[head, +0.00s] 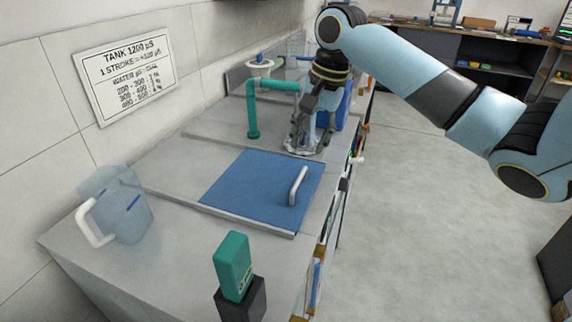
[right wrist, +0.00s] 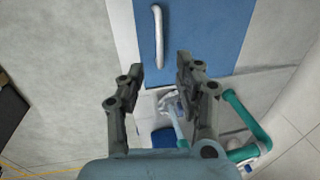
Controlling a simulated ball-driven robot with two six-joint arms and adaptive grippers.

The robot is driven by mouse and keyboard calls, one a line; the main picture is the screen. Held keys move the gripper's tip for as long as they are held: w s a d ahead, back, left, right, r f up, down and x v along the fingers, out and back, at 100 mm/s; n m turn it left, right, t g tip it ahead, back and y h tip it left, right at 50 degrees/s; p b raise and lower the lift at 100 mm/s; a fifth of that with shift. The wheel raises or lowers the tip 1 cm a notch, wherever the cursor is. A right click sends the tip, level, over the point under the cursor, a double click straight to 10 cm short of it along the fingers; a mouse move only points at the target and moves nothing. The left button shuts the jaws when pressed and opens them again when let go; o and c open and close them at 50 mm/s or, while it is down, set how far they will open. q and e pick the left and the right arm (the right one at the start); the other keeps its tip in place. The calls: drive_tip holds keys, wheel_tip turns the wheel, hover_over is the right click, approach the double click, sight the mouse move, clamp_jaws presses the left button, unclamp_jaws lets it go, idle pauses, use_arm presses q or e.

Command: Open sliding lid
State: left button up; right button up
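The blue sliding lid (head: 240,190) lies flat in the grey counter, and its white bar handle (head: 298,186) stands near its right edge. The right wrist view also shows the lid (right wrist: 205,35) and the handle (right wrist: 158,38). My right gripper (head: 302,135) is over the counter beyond the lid's far edge, apart from the handle. In the right wrist view my gripper (right wrist: 160,68) is open and empty, with the handle ahead of the gap between its fingertips. My left gripper is not in view. Whatever lies under the lid is hidden.
A teal pipe (head: 253,115) rises behind the lid, left of my right gripper. A clear jug (head: 125,205) with a white handle stands at the left. A teal device (head: 233,265) sits on a dark block in front. Open floor (head: 420,220) lies to the right.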

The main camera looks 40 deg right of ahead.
hover_over(298, 180)
drive_tip(key=s, duration=0.2)
drive_tip(key=f, duration=0.5)
drive_tip(key=shift+w+d+f, duration=0.2)
drive_tip(key=shift+w+f, duration=0.05)
drive_tip(key=shift+f, duration=0.15)
drive_tip(key=f, duration=0.1)
drive_tip(key=w+f, duration=0.1)
drive_tip(key=f, duration=0.1)
drive_tip(key=shift+a+b, duration=0.15)
drive_tip(key=shift+b, duration=0.2)
drive_tip(key=shift+f, duration=0.7)
drive_tip(key=shift+c, duration=1.4)
clamp_jaws()
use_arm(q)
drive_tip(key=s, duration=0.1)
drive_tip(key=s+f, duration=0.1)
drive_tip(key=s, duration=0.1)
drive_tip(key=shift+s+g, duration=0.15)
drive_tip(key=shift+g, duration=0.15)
